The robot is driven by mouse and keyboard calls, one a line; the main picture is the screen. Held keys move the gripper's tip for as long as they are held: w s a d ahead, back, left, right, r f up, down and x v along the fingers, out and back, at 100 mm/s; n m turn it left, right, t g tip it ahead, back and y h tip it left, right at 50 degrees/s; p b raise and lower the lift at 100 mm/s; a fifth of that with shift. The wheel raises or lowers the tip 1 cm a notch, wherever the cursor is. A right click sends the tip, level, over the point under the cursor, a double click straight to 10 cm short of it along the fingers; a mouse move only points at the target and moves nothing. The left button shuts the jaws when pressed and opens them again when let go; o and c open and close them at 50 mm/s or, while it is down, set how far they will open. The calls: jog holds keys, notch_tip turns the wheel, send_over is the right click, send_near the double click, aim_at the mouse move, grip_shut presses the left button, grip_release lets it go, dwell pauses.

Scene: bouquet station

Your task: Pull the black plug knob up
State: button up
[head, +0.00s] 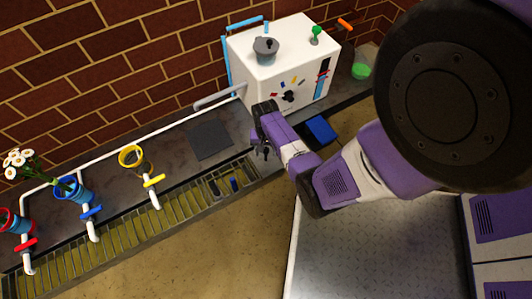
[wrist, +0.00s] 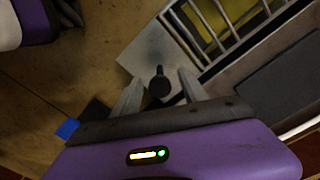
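A black knob (wrist: 159,84) with a rounded end and a short stem shows in the wrist view, over a pale grey plate (wrist: 150,52) beside the grating. My gripper (wrist: 160,92) has its two grey fingers spread, one on each side of the knob. A gap shows between the knob and each finger; I cannot tell how far the fingertips are above or below it. In the head view my gripper (head: 264,151) reaches down at the right end of the grated trough; the knob is hard to make out there.
A white box (head: 270,72) with a grey pot (head: 265,49) on top stands behind my gripper. A blue object (head: 320,129) lies to the right. Open floor lies in front.

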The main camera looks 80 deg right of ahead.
aim_at(266, 150)
notch_tip(266, 150, up, 9)
jog(key=p, duration=0.9)
jog(key=shift+r, duration=0.1)
